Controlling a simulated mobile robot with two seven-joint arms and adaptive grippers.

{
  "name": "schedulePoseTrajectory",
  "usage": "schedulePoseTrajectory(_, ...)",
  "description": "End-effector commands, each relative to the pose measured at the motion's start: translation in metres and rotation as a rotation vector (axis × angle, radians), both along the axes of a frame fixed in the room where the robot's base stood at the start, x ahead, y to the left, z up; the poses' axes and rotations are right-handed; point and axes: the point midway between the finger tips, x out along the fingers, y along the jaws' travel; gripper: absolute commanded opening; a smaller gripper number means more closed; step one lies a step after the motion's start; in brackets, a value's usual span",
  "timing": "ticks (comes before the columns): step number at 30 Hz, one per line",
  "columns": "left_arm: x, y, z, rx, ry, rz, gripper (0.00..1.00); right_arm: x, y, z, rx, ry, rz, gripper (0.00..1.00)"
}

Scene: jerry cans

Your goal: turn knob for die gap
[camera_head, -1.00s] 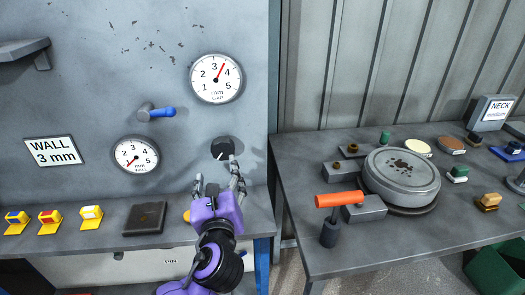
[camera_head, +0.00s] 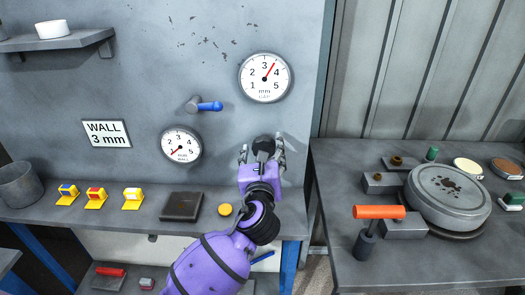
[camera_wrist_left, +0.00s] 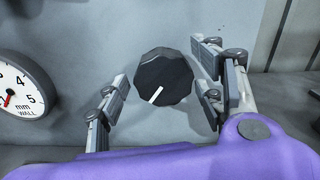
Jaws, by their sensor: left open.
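The black knob (camera_head: 264,147) is on the grey wall panel below the larger gauge. In the left wrist view the knob (camera_wrist_left: 163,80) has a white pointer mark angled to the lower left. My right gripper is not in view.
A blue-handled lever (camera_head: 209,106) sticks out left of the gap gauge. A sign (camera_head: 106,133) reads WALL 3 mm. Yellow switches, a dark plate (camera_head: 182,206) and a yellow button (camera_head: 225,210) are on the ledge.

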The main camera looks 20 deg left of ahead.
Motion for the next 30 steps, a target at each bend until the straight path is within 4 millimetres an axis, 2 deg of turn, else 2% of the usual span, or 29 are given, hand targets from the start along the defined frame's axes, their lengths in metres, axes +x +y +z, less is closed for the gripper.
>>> schedulePoseTrajectory(2, -0.0001, 0.0001, 0.0, 0.0, 0.0, 0.0, 0.58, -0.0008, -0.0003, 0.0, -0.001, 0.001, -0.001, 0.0)
schedulePoseTrajectory(11, -0.0002, 0.0005, 0.0, 0.0, 0.0, 0.001, 0.19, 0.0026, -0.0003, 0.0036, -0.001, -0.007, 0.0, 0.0)
schedulePoseTrajectory(30, -0.0003, 0.0016, 0.0005, -0.015, -0.005, 0.004, 0.18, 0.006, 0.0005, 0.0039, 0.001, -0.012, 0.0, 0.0)
